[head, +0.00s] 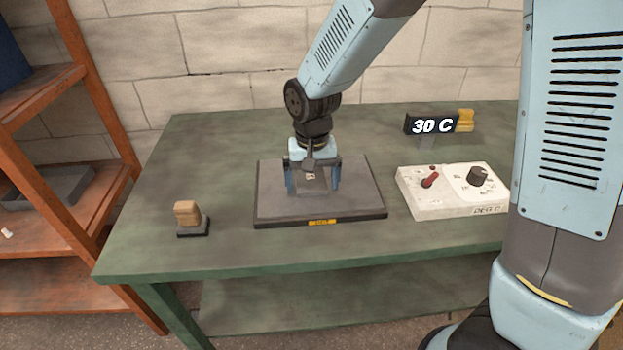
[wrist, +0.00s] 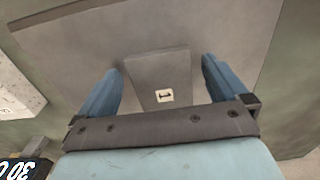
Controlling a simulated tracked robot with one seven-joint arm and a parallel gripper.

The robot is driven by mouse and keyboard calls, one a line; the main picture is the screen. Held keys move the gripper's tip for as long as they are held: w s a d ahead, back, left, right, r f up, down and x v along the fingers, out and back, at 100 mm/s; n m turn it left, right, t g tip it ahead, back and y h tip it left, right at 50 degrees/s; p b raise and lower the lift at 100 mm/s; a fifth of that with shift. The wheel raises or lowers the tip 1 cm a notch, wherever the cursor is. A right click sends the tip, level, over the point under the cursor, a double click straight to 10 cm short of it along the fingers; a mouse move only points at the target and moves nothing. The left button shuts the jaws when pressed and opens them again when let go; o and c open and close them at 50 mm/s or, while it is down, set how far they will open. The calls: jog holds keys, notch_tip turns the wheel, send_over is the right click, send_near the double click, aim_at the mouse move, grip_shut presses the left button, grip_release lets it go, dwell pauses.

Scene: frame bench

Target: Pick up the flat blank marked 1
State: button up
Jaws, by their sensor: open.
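The flat blank (head: 313,184) is a grey piece with a small pale label, lying on a dark flat plate (head: 275,208) on the green bench. In the wrist view the blank (wrist: 155,66) shows its label, with a mark that looks like a 1. My gripper (head: 313,190) is open above the plate, pointing down. Its two blue fingers stand on either side of the blank. In the wrist view there are gaps between the blank and both fingers of the gripper (wrist: 162,68). I cannot tell whether the fingertips touch the plate.
A wooden-handled stamp or block (head: 188,215) stands left of the plate. A white control box (head: 450,192) with a red lever and a black knob is on the right. Behind it is a sign reading 30 C (head: 431,125). An orange shelf (head: 85,205) stands at the left.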

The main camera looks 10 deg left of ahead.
jog(key=shift+c, duration=0.3)
jog(key=c, duration=1.6)
jog(key=shift+r, duration=0.25)
notch_tip(320, 180, up, 2)
jog(key=shift+r, duration=0.15)
jog(key=s+d+r, duration=0.1)
jog(key=s+r, duration=0.2)
jog(key=s, duration=0.1)
jog(key=s+d+r, duration=0.2)
jog(key=s+r, duration=0.1)
jog(key=s, duration=0.1)
jog(key=s+d+r, duration=0.2)
jog(key=s+r, duration=0.2)
jog(key=s, duration=0.1)
jog(key=shift+s, duration=0.1)
